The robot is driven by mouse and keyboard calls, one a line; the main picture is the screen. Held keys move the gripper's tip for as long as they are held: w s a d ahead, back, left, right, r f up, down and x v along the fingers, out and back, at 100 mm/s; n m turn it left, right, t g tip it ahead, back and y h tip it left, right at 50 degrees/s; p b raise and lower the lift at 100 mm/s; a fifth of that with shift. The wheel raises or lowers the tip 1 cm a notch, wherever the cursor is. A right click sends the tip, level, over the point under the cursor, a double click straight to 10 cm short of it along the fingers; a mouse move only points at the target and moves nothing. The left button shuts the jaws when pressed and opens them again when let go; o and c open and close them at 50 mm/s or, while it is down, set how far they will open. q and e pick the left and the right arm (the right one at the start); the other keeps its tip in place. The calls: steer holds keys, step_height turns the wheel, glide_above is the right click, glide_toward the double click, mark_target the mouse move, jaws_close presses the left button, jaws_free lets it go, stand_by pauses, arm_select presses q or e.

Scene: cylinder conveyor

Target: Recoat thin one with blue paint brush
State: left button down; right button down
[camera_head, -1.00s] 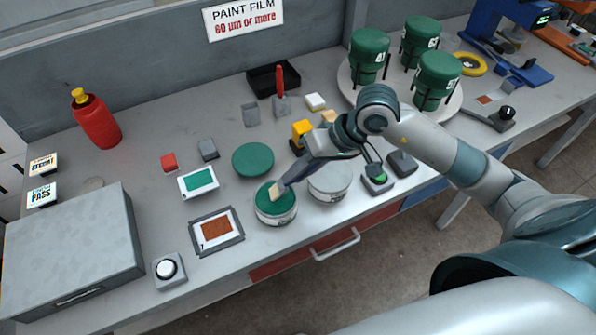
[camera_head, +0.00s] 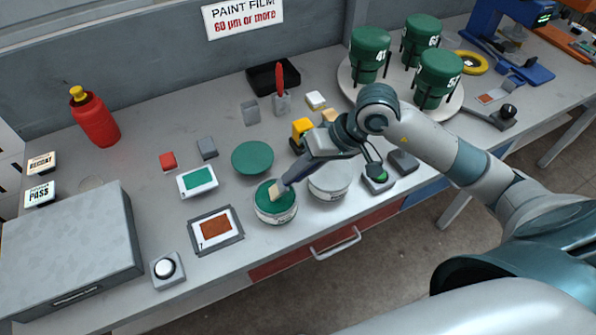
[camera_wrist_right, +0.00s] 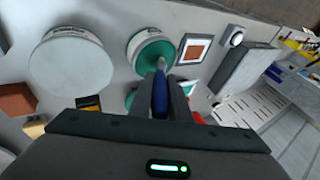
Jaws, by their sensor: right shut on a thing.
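My right gripper (camera_head: 290,182) is shut on a paint brush. The brush's blue handle (camera_wrist_right: 160,96) shows between the two fingers in the right wrist view. Its pale bristles (camera_head: 277,190) are at the green paint surface of an open paint pot (camera_head: 275,214), which also shows in the wrist view (camera_wrist_right: 150,48). I cannot tell how deep the bristles are. A red-brown panel (camera_head: 215,229) with a white border lies in a dark frame left of the pot. A green panel (camera_head: 199,181) with a white border lies behind it. My left gripper is not in view.
A pale round can (camera_head: 330,184) stands right of the pot, and a green disc (camera_head: 253,158) lies behind it. A grey box (camera_head: 70,240) and a button (camera_head: 167,268) are at the left. Green numbered cups (camera_head: 370,52) stand on a round turntable at the back right.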

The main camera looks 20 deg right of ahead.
steer(key=shift+s+f+b, duration=0.15)
steer(key=shift+f+b, duration=0.25)
steer(key=shift+b, duration=0.65)
stand_by(3.7)
steer(key=shift+r, duration=0.75)
steer(key=shift+r+p, duration=0.6)
steer(key=shift+r, duration=2.3)
steer(key=shift+w+d+f+b, duration=0.1)
steer(key=shift+w+b, duration=0.35)
steer(key=shift+b, duration=0.15)
steer(key=b, duration=0.1)
steer(key=w, duration=0.1)
steer(key=w+r+b, duration=0.1)
steer(key=shift+w+d+n+b, duration=0.1)
steer(key=shift+d+n+b, duration=0.2)
steer(key=shift+d, duration=0.05)
